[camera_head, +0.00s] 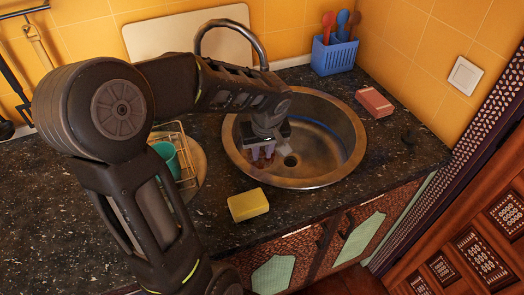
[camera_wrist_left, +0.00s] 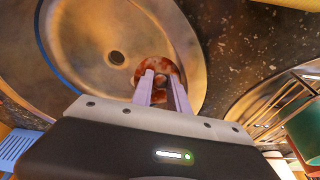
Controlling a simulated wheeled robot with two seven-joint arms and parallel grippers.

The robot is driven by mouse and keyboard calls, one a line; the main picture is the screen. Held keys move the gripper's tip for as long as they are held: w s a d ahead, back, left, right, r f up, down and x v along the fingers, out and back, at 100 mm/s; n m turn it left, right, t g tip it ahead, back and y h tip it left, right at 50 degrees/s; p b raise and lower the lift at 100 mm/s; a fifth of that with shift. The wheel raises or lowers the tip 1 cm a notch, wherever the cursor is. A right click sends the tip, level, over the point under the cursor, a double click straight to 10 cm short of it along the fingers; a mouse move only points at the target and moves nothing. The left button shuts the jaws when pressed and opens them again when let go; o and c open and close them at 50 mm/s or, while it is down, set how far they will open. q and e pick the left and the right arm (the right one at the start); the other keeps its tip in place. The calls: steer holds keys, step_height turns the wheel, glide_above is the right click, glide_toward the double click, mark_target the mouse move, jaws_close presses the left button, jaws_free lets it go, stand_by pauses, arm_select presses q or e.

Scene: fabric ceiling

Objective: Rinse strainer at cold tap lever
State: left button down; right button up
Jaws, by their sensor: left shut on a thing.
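My left gripper (camera_head: 263,152) reaches down into the round metal sink (camera_head: 333,163), left of the drain hole. In the left wrist view its two pale fingers (camera_wrist_left: 162,78) are shut on a small round reddish-brown thing, which I take to be the strainer (camera_wrist_left: 156,63). The strainer is low in the basin; I cannot tell whether it touches the bottom. My right gripper is not in view.
A yellow sponge (camera_head: 248,204) lies in front of the sink. A wire rack (camera_head: 184,160) with a green cup (camera_head: 166,152) stands left. A blue utensil basket (camera_head: 334,55) and a pinkish-red block (camera_head: 374,102) are behind and right. A pale board (camera_head: 180,32) leans on the wall.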

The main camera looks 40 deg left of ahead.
arm_select(q)
steer(key=w+a+f+p, duration=0.2)
steer(key=w+a+p, duration=0.1)
steer(key=w+a, duration=0.6)
steer(key=shift+w+a+f, duration=0.35)
steer(key=shift+a, duration=0.05)
stand_by(0.4)
steer(key=shift+w+d, duration=0.1)
stand_by(0.4)
steer(key=shift+w+d+b, duration=0.3)
steer(key=shift+d+b, duration=0.05)
steer(key=shift+b, duration=0.1)
stand_by(0.4)
